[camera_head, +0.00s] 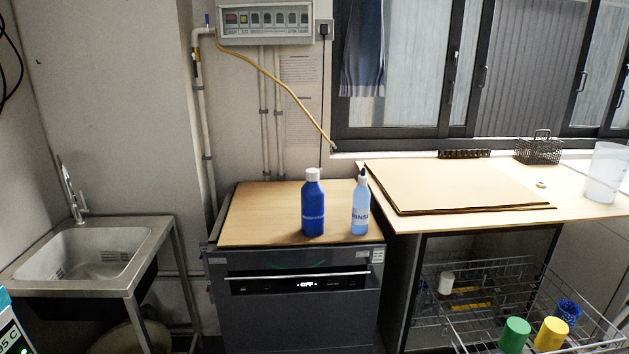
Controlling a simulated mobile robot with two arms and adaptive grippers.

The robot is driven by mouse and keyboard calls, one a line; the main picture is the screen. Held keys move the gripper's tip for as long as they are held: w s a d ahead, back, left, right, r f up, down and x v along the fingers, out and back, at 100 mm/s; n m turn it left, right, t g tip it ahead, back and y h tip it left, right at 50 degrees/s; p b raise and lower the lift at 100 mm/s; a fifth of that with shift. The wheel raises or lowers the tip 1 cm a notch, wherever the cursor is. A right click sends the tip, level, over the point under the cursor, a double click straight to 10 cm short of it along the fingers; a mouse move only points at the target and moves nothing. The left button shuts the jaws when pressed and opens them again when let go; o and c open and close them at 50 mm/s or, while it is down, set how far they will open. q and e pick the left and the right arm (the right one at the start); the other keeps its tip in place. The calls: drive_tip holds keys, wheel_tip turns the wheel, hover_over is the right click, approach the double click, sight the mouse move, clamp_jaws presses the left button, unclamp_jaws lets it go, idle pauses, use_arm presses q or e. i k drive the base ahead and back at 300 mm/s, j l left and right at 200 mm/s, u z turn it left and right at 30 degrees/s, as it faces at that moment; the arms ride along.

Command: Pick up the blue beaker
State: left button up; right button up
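A blue beaker (568,313) stands in the wire rack (470,326) at the lower right, behind a yellow beaker (550,334) and to the right of a green beaker (515,335). The blue beaker looks patterned or mesh-like, and its lower part is partly hidden by the yellow beaker and the rack wires. Neither of my grippers shows in the head view.
A dark blue bottle (313,205) and a light blue rinse bottle (360,206) stand on the wooden top of a dark appliance (300,290). A counter (400,222) with boards (450,185) lies above the rack. A sink (85,250) is at left.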

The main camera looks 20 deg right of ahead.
sight(565, 318)
drive_tip(key=i+z, duration=0.15)
drive_tip(key=z, duration=0.3)
drive_tip(key=i+z, duration=0.1)
drive_tip(key=z, duration=0.35)
drive_tip(key=i+z, duration=0.15)
drive_tip(key=z, duration=0.3)
drive_tip(key=i+j+z, duration=0.1)
drive_tip(key=z, duration=0.35)
drive_tip(key=i+j+z, duration=0.1)
drive_tip(key=z, duration=0.3)
drive_tip(key=j+z, duration=0.2)
drive_tip(key=z, duration=0.25)
drive_tip(key=i, duration=0.05)
